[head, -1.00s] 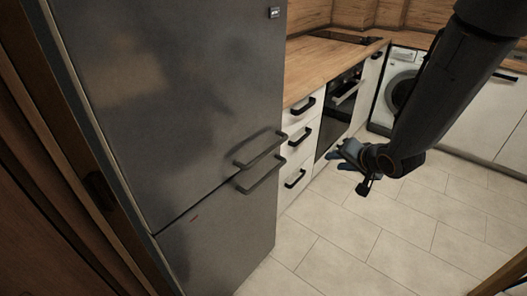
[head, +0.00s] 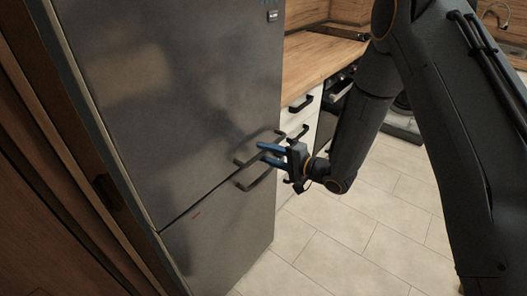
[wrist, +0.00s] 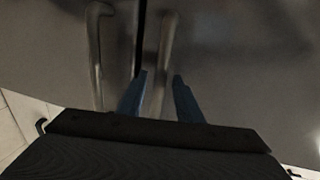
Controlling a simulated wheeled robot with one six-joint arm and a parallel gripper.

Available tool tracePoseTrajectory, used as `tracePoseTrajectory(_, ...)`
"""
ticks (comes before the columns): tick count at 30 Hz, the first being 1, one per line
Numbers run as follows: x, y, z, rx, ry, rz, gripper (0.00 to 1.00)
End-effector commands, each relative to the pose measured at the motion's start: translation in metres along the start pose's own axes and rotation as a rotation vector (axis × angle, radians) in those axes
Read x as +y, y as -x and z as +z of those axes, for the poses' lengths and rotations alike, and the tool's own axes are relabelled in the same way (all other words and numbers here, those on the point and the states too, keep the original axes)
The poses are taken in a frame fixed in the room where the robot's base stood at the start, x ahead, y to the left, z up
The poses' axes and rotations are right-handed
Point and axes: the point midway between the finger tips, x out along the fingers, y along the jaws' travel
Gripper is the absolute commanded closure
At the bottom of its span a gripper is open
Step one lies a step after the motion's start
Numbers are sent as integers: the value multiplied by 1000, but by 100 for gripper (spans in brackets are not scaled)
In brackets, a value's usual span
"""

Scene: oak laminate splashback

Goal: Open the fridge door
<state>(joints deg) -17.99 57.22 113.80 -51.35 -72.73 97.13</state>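The tall grey fridge has an upper door (head: 170,90) and a lower door (head: 225,235), with a dark seam between them. The upper door's bar handle (head: 243,163) sits just above the seam; the lower door's handle (head: 246,187) sits just below it. My gripper (head: 264,153) is at the handles, its blue fingers pointing at the fridge. In the wrist view the fingers (wrist: 158,92) are spread, and the upper handle (wrist: 168,40) runs into the gap between them. The lower handle (wrist: 96,50) lies outside, to the left. I cannot tell how deep the handle sits between the fingers.
White drawers (head: 297,118) with black handles and a wooden worktop (head: 318,58) stand right of the fridge, close behind my gripper. A wooden panel (head: 40,190) borders the fridge at left. The tiled floor (head: 340,245) in front is clear.

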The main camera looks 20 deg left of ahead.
Motion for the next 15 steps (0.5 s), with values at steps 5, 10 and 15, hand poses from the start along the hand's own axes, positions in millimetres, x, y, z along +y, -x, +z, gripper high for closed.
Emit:
tracePoseTrajectory(5, 0, -13, 1, -1, 0, 0, 67)
tracePoseTrajectory(10, 0, -14, 0, 0, 0, 0, 67)
tracePoseTrajectory(15, 0, -14, 0, 1, 0, 1, 78)
